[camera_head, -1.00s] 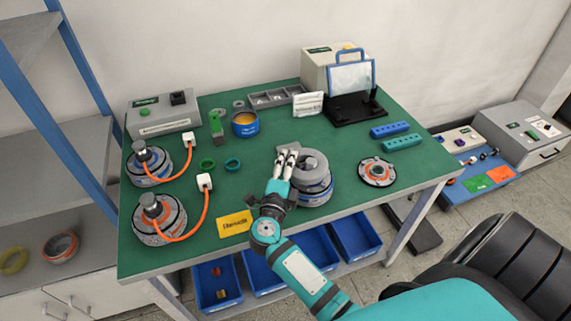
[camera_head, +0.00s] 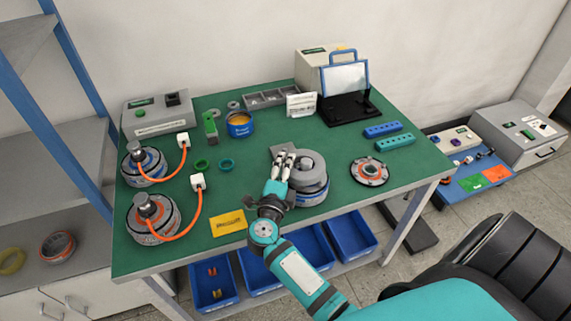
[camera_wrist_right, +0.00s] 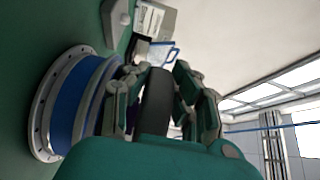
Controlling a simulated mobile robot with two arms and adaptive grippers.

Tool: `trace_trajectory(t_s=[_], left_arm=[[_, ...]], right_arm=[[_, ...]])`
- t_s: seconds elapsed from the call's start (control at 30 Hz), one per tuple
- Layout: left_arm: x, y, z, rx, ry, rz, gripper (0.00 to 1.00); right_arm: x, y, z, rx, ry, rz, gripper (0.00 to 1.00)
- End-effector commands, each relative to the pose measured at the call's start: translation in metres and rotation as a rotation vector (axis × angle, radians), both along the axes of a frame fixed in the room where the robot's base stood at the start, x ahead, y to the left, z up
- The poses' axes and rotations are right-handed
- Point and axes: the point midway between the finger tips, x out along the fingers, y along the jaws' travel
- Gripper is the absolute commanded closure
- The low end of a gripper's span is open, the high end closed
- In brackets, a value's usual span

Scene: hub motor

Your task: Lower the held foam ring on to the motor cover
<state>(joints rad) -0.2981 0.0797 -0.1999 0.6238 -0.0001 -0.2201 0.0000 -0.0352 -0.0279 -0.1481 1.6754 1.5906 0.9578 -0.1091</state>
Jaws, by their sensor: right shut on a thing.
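My right gripper (camera_head: 284,159) is shut on the grey foam ring (camera_head: 314,164) at the ring's left side. The ring lies roughly level over the motor (camera_head: 313,199), a blue and silver round body standing on the green table. In the right wrist view the ring (camera_wrist_right: 156,103) shows edge-on as a dark band between the fingers, and the motor (camera_wrist_right: 63,115) is at the left with its flange on the table. The ring hides most of the motor cover. The ring is close to the motor top; I cannot tell if they touch. My left gripper is out of view.
Two motors with orange cables (camera_head: 148,165) (camera_head: 153,218) stand at the table's left. A yellow sign (camera_head: 229,223) is near the front edge, and a grey block (camera_head: 277,151) is just behind the fingers. Table between ring and disc is clear.

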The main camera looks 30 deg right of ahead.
Motion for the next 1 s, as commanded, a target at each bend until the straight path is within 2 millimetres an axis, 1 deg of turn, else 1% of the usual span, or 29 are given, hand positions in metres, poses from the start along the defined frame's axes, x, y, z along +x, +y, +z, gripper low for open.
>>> trace_trajectory(t_s=[0.17, 0.2, 0.37, 0.57, 0.67, 1.0], left_arm=[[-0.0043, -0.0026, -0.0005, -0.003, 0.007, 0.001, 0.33], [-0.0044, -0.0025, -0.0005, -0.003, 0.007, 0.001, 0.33], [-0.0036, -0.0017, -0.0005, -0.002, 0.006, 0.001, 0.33], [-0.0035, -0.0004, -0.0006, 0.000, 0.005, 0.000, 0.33], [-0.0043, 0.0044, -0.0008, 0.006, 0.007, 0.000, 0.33], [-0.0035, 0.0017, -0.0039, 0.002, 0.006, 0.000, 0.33]], right_arm=[[-0.0005, -0.0010, -0.0003, -0.001, 0.001, -0.002, 1.00], [-0.0005, -0.0009, -0.0003, -0.001, 0.001, -0.002, 0.72], [-0.0004, -0.0006, -0.0002, -0.001, 0.001, -0.002, 0.51], [-0.0007, -0.0007, -0.0010, 0.000, 0.001, -0.002, 0.50], [-0.0009, -0.0008, -0.0013, 0.000, 0.003, -0.002, 0.50], [-0.0028, -0.0024, -0.0019, 0.000, 0.001, -0.003, 0.50]])
